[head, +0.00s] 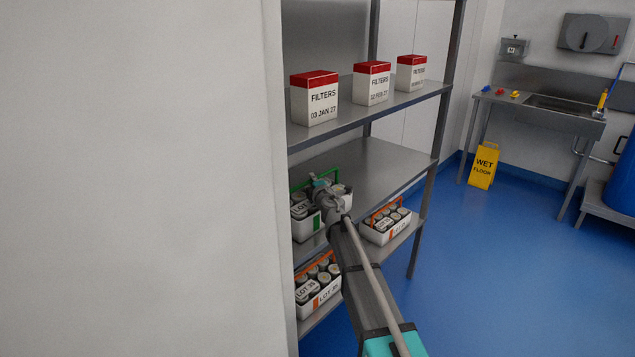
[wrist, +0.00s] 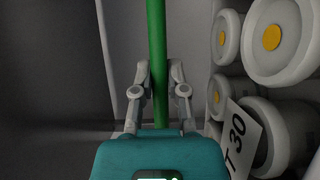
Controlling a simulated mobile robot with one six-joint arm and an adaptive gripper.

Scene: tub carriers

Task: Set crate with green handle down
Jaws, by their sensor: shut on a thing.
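The crate with the green handle (head: 307,229) is at the left end of the middle shelf in the head view, partly hidden by my gripper and arm. It is white, with grey tubs inside. I cannot tell whether its base touches the shelf. My gripper (head: 328,190) is at the top of this crate, shut on the handle. In the wrist view the green handle (wrist: 157,45) runs between the two fingers (wrist: 158,95). Tubs with yellow-centred lids (wrist: 272,37) and a label ending in "T 30" (wrist: 241,133) show on the right there.
The middle shelf (head: 372,165) is bare to the right of the crate. Crates with orange handles stand on the lower shelf, one at left (head: 322,298) and one at right (head: 377,238). Three filter boxes (head: 372,88) stand on the top shelf. A pale wall panel (head: 140,180) blocks the left.

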